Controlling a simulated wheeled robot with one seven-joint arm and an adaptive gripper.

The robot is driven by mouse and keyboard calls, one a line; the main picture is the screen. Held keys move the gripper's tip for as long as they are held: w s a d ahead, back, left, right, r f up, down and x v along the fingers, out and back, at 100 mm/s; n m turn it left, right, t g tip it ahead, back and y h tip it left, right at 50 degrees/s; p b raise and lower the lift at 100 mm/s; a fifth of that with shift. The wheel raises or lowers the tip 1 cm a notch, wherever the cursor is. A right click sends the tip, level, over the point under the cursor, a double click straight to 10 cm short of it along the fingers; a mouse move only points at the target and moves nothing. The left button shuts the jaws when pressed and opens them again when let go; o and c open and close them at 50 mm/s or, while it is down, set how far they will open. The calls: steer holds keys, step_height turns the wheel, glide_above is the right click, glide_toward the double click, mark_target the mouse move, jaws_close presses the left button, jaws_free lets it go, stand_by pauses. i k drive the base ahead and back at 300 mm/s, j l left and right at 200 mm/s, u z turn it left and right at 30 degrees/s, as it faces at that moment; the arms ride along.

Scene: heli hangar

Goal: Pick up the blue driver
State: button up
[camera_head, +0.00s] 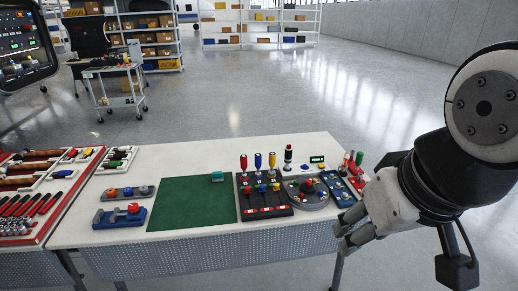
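The blue driver (258,161) stands upright with its blue handle on top, between a red driver (243,162) and a yellow driver (272,160). All three stand at the back of a dark rack (265,211) on the white table. My gripper (340,238) is at the right, by the table's front right edge, well to the right of the blue driver and nearer the camera. Its fingertips look apart, with nothing seen between them. The driver's lower part is hard to make out among the small parts on the rack.
A round grey fixture (307,193) and a blue tray (338,189) lie between the rack and my gripper. A green mat (190,203) lies left of the rack. Red tool trays (78,189) fill the table's left end.

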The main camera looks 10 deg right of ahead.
mark_target(258, 156)
steer(key=i+j+z, duration=0.4)
steer(key=i+j, duration=0.85)
steer(key=i, duration=0.1)
